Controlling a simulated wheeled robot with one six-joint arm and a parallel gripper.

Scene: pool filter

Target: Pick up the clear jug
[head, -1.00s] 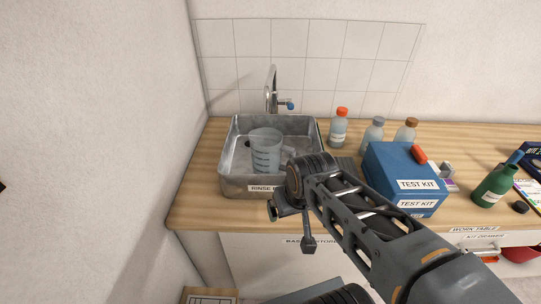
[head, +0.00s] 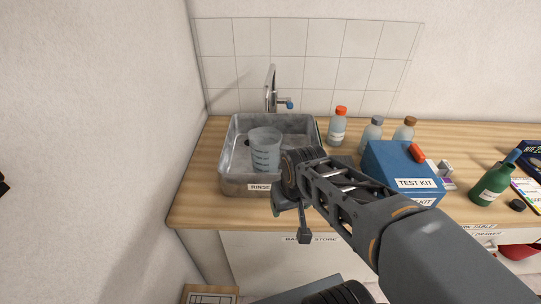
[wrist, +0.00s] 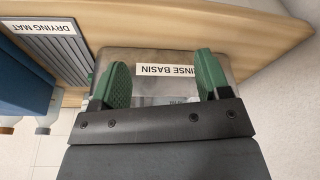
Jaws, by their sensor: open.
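The clear jug (head: 265,150) stands upright in the metal rinse basin (head: 238,183), under the tap. It is translucent with dark measuring marks. My wrist now covers its right side, where the handle is. My gripper (head: 290,222) is in front of the basin's right front corner, seen mostly from behind, its fingertips hard to make out. In the wrist view, my gripper (wrist: 164,68) is open, with two green fingers apart and the basin's labelled front (wrist: 168,70) beyond them. I cannot make out the jug clearly there.
A chrome tap (head: 271,90) rises behind the basin. Right of it stand several bottles (head: 338,128), a blue test kit box (head: 395,165) and a green bottle (head: 492,185). A grey drying mat (wrist: 50,45) lies beside the basin. A wall bounds the left side.

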